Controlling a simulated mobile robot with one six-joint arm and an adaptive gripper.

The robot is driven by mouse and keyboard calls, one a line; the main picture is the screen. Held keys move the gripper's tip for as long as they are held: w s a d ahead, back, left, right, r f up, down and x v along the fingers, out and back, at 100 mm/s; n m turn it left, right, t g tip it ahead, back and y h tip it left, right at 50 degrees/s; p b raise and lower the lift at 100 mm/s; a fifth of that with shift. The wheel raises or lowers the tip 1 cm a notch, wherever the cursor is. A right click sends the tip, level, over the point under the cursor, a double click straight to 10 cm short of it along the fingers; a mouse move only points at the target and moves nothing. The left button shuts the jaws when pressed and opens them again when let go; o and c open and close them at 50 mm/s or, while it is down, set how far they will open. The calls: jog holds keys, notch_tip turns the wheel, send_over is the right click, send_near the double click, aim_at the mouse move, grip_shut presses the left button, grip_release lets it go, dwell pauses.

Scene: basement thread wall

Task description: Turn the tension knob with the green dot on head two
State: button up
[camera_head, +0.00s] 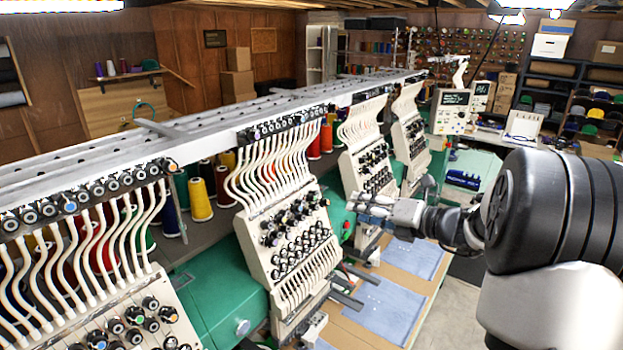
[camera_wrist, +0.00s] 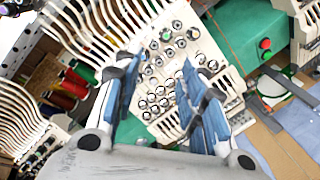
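A cream embroidery head (camera_wrist: 185,50) with rows of black-and-silver tension knobs fills the middle of the wrist view. One knob near its top, the green-dotted knob (camera_wrist: 166,35), shows a green face. My gripper (camera_wrist: 162,68) is open in the wrist view, its two blue-padded fingers spread with several knobs visible between and beyond them. Nothing is held between the fingers. In the head view my gripper (camera_head: 355,203) is right of the second head from the left (camera_head: 285,235). Green marks on that head are too small to tell there.
The nearest head (camera_head: 125,320) is at lower left; further heads (camera_head: 368,165) stand behind. A long grey rail (camera_head: 230,108) runs above them. White thread tubes (camera_wrist: 95,25) lie close to the knobs. A red button (camera_wrist: 265,43) sits on a green housing. Blue cloths (camera_head: 385,310) lie below.

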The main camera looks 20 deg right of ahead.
aim_at(313, 198)
jog(key=p+x, duration=0.1)
jog(key=x, duration=1.4)
jog(key=shift+w+f+p, duration=0.25)
jog(key=shift+w+p, duration=0.1)
jog(key=shift+w, duration=0.05)
